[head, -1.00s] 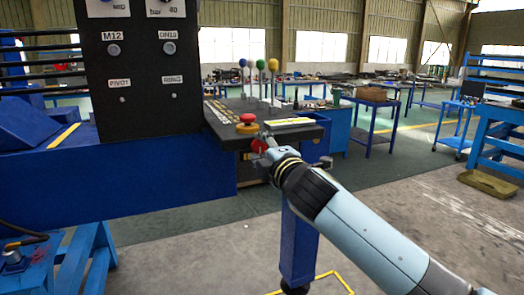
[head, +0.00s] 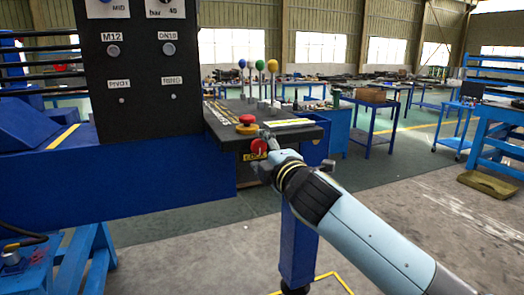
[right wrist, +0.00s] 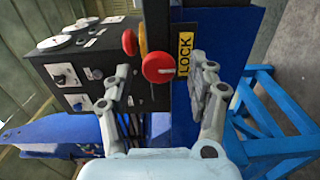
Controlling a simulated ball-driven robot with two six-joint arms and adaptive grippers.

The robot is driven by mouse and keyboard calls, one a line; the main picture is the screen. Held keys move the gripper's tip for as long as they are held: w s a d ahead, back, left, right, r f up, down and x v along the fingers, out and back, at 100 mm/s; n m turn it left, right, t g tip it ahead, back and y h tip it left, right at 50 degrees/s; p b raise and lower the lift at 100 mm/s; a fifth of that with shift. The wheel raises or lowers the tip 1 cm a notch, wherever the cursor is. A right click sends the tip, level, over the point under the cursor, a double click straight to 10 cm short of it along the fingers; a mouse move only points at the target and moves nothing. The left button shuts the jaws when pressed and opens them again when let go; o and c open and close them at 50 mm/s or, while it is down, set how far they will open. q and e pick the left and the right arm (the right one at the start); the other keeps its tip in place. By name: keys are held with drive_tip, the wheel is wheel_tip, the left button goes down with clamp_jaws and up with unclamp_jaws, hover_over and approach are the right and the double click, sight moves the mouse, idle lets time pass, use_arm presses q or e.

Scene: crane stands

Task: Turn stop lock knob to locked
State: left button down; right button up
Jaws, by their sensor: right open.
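The stop lock knob is a round red knob (right wrist: 158,67) on the dark front face of the control desk. A short pale mark on its face lies toward the yellow LOCK label (right wrist: 184,54) in the right wrist view. The knob also shows in the head view (head: 258,146), with the label (head: 254,156) just under it. My right gripper (right wrist: 160,72) is open, one finger on each side of the knob and label, apparently clear of them. In the head view my right gripper (head: 268,157) partly covers the desk front. My left gripper is not in view.
A red mushroom button with a yellow base (head: 246,124) sits on the desk top (head: 225,138), close above the knob. Levers with coloured balls (head: 258,66) stand behind it. A black panel (head: 140,70) rises at the left. Open floor lies to the right.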

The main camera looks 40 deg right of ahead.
drive_tip(key=v, duration=1.1)
drive_tip(key=shift+s+a, duration=0.1)
